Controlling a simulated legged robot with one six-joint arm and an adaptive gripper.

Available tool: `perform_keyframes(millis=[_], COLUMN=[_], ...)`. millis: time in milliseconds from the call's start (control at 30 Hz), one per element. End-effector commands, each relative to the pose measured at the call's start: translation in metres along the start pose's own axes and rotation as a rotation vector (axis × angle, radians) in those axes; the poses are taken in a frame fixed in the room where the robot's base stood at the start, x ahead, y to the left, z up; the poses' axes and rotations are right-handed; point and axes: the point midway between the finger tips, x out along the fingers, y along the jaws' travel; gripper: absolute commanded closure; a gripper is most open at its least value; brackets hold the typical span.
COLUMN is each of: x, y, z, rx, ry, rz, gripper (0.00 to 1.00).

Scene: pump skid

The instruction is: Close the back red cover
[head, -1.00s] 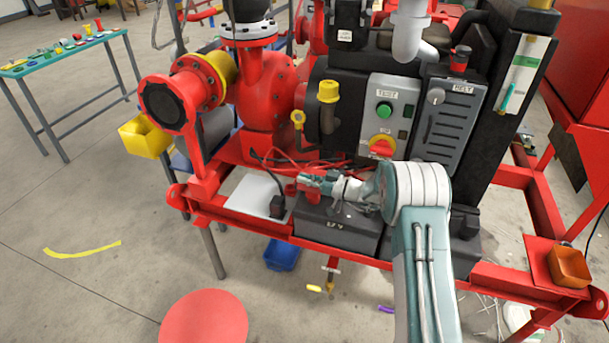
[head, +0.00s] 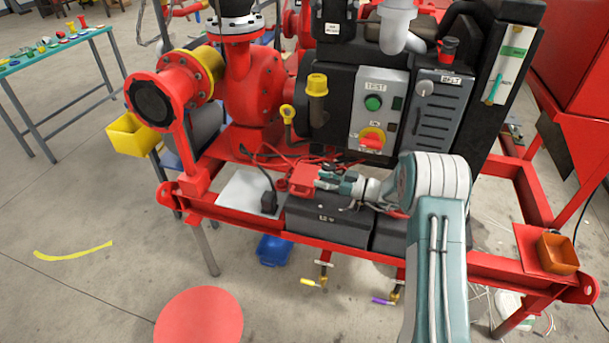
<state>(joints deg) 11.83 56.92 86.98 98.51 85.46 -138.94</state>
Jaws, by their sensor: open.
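A red cover (head: 303,179) sits at the back left of the black battery box (head: 322,219), on the red skid frame. It seems to stand up above the box top, but its exact angle is hard to tell. My gripper (head: 326,181) reaches in from the right, low over the battery top, with its fingertips pointing left just right of the cover. The gripper is open with nothing visibly held. Whether a finger touches the cover cannot be told. The gripper and arm hide part of the battery top, and a second cover is not clearly seen.
Red cables (head: 275,160) lie behind the cover. A white plate (head: 243,190) and a black plug (head: 268,201) are to the left. The grey control panel (head: 378,112) and dark engine block rise close behind.

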Motion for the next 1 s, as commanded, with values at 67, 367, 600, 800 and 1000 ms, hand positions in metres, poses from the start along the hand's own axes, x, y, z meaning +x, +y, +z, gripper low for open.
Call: perform_keyframes(millis=[67,367,600,800,1000], x=[-0.016,-0.041,-0.041,-0.041,-0.031], y=[0.001,0.001,0.001,0.0,-0.027], z=[0.0,0.001,0.001,0.0,-0.032], rx=[0.001,0.001,0.001,0.003,0.091], ry=[0.0,-0.001,-0.001,-0.003,-0.105], rz=[0.004,0.001,0.0,-0.002,-0.065], gripper=[0.51,0.51,0.51,0.51,0.51])
